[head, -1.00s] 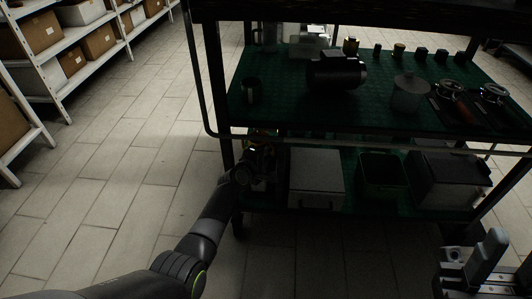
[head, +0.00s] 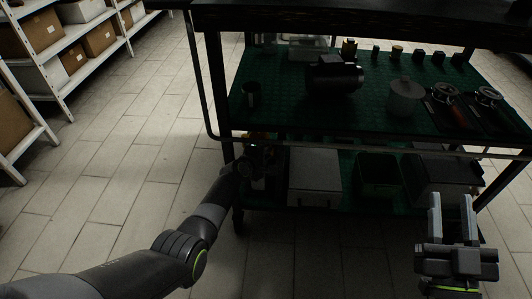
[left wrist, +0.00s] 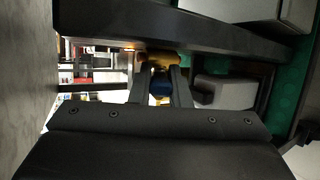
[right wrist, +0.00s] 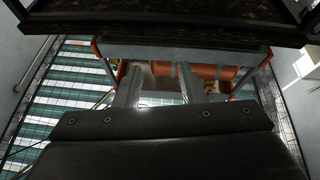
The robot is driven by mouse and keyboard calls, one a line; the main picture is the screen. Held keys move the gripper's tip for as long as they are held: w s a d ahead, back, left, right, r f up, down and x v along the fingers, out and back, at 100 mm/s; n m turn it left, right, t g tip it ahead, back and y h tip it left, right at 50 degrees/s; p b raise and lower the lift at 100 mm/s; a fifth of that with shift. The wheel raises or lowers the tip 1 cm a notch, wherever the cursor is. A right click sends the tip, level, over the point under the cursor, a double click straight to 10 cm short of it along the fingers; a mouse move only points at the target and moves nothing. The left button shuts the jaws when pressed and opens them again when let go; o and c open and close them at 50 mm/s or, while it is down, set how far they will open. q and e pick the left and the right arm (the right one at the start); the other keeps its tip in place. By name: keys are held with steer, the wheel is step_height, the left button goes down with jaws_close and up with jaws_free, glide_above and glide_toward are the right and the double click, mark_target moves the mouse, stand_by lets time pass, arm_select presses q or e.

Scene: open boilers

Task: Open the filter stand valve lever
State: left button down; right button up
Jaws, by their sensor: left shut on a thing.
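The filter stand valve shows as a brass-yellow fitting (left wrist: 160,60) in the left wrist view, with a dark blue lever grip (left wrist: 160,88) below it. My left gripper (left wrist: 158,82) has a finger on each side of the blue part and is shut on it. In the head view the left gripper (head: 256,150) is at the cart's left front post, just below the middle shelf edge, and the valve is mostly hidden behind it. My right gripper (head: 450,205) is open and empty, in front of the cart at the lower right.
The cart's green middle shelf (head: 290,112) holds a dark motor (head: 334,78), a grey lidded pot (head: 404,96) and a dark cup (head: 251,93). A pale box (head: 314,175) and a green bin (head: 378,175) stand below. Clear tiled floor (head: 110,190) lies to the left.

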arm_select(q)
steer(key=shift+r+p, duration=0.15)
steer(key=shift+p, duration=0.3)
steer(key=shift+g+p, duration=0.4)
arm_select(e)
step_height(320, 180, down, 12)
steer(key=m+g, duration=0.1)
steer(key=g, duration=0.6)
arm_select(q)
steer(key=shift+w+r+g+p, duration=0.15)
steer(key=shift+g+p, duration=0.15)
steer(key=shift+p, duration=0.45)
arm_select(e)
steer(key=s+a+f+g+y, duration=0.1)
steer(key=s+f+g, duration=0.7)
steer(key=f, duration=0.1)
steer(key=shift+s+a+f+m+y, duration=0.2)
steer(key=shift+a+f+m+y, duration=0.1)
steer(key=shift+a+y, duration=0.1)
arm_select(q)
steer(key=c, duration=1.4)
jaws_free()
steer(key=shift+o, duration=0.2)
